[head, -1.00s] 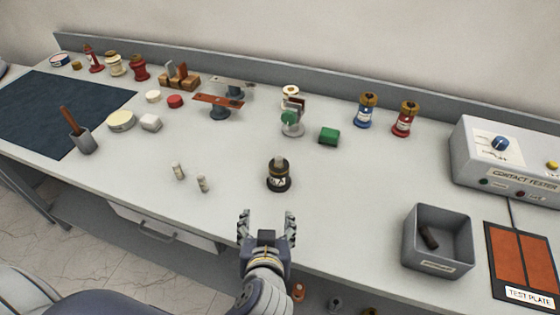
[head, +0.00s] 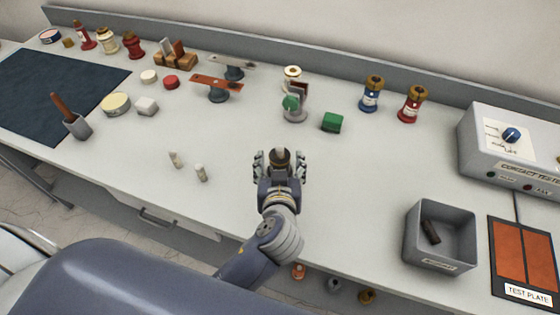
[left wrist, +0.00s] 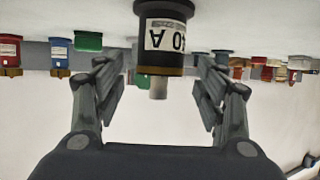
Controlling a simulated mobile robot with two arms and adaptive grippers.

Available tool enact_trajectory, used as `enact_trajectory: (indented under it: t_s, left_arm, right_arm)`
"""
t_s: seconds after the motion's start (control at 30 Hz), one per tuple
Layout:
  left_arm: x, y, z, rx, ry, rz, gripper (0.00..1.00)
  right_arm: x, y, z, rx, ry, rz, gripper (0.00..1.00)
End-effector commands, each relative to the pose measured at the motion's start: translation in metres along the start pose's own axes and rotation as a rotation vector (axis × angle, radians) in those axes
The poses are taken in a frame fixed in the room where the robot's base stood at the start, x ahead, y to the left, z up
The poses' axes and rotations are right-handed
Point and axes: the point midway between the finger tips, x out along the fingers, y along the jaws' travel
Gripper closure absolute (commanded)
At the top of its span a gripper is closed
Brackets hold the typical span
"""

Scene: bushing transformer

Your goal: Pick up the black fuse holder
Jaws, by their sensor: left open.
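The black fuse holder (head: 279,158) stands upright on the bench. It has a brass-coloured band, a pale peg on top and a white label ending in "0 A". My left gripper (head: 281,162) is open, its two fingers on either side of the holder, partly hiding its lower body in the head view. In the left wrist view, which is upside down, the holder (left wrist: 165,38) lies centred between the open fingers (left wrist: 160,75), with a gap on each side. My right gripper is not in view.
Two small pale cylinders (head: 176,160) stand left of my left gripper. A green block (head: 332,122) and a stand with a green disc (head: 295,108) are behind. A grey bin (head: 466,235) holding a dark piece is to the right. The bench around the holder is clear.

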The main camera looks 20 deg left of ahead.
Motion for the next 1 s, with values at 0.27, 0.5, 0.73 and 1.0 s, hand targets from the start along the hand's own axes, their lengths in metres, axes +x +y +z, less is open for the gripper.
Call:
enact_trajectory:
  t_s: [0.27,0.5,0.73,1.0]
  left_arm:
    - [0.032,0.001,-0.002,0.003,0.0,0.001,0.35]
    - [0.035,0.001,-0.001,0.0,-0.001,0.001,0.35]
    - [0.035,0.001,-0.001,0.001,-0.001,0.001,0.76]
    - [0.035,0.001,-0.002,0.0,0.001,0.001,0.89]
  right_arm:
    - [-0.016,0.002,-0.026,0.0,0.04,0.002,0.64]
    - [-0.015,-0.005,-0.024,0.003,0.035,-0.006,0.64]
    - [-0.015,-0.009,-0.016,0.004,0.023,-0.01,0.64]
    - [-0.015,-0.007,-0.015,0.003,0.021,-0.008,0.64]
